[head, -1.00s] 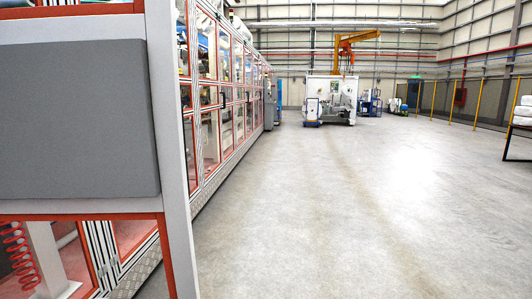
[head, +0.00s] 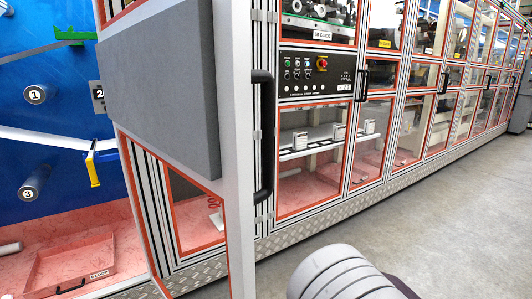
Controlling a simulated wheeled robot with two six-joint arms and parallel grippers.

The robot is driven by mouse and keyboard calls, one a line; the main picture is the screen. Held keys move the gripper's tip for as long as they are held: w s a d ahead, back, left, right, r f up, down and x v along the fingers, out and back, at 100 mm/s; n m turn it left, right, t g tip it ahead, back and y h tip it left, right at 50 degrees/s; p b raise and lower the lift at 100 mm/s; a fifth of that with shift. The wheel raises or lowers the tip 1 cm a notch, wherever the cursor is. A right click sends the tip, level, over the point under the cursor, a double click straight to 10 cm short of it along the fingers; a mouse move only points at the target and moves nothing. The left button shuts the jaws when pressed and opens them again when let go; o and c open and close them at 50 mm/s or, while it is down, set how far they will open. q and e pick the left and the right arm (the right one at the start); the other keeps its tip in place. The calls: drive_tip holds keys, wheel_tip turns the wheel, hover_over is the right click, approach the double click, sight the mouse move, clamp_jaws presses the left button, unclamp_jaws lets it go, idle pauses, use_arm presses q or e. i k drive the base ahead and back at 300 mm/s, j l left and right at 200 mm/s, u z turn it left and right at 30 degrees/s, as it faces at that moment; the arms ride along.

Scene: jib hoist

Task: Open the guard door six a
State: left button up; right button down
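A guard door (head: 239,210) with a pale frame, red-orange trim and a grey panel (head: 160,80) stands close in front of me, swung out from the machine. Its black vertical handle (head: 262,135) is on the right edge of its frame. I cannot read a "six a" label on it. Left of the door, the machine's blue interior wall (head: 60,110) is exposed. A grey rounded part of my own arm is at the bottom. Neither gripper shows, and nothing is seen holding the handle.
Numbered rollers (head: 39,94) and a red tray (head: 75,264) are inside the open bay. A row of closed guard doors (head: 410,120) and a control panel (head: 317,75) run off to the right. The grey floor (head: 460,220) at the right is clear.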

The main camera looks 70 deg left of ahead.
sight(177, 78)
drive_tip(key=u, duration=0.5)
drive_tip(key=i+l+u, duration=0.1)
drive_tip(key=u, duration=0.35)
drive_tip(key=l+u, duration=0.1)
drive_tip(key=u, duration=0.9)
drive_tip(key=l+u, duration=0.15)
drive_tip(key=u, duration=0.35)
